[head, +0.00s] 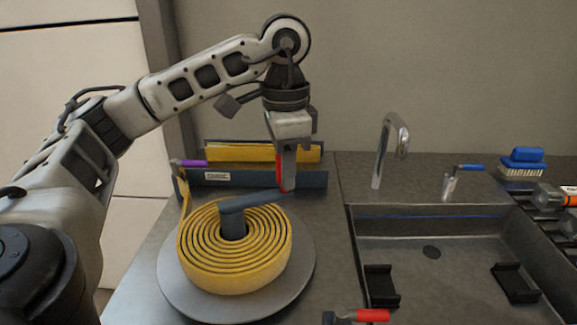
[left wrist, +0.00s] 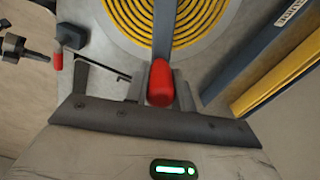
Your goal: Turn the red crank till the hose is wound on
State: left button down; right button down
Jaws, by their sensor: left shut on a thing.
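The red crank handle (head: 284,178) stands at the end of a blue-grey crank arm (head: 255,201) over the round grey turntable (head: 303,272). The yellow hose (head: 240,280) lies in a flat spiral of several turns around the hub, and its outer end runs up at the left toward the guide rail. My left gripper (head: 285,165) reaches down from above at the far right side of the coil and is shut on the red handle. In the left wrist view the handle (left wrist: 160,83) sits between the fingers, with the coil (left wrist: 185,18) beyond. My right gripper is not in view.
A blue-grey guide rail (head: 255,179) with a label and a yellow strip (head: 265,152) stand behind the turntable. A sink (head: 430,265) with a faucet (head: 385,155) is at the right. A red-handled tool (head: 370,315) lies at the front edge. A blue brush (head: 523,162) sits at the back right.

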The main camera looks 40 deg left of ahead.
pick_arm(q)
jog(key=shift+s, duration=0.1)
jog(key=c, duration=1.2)
grip_release()
jog(key=shift+s+a, duration=0.1)
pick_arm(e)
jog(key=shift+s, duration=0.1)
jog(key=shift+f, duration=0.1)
pick_arm(q)
jog(key=shift+r, duration=0.55)
jog(key=shift+r+p, duration=4.4)
jog(key=shift+r, duration=3)
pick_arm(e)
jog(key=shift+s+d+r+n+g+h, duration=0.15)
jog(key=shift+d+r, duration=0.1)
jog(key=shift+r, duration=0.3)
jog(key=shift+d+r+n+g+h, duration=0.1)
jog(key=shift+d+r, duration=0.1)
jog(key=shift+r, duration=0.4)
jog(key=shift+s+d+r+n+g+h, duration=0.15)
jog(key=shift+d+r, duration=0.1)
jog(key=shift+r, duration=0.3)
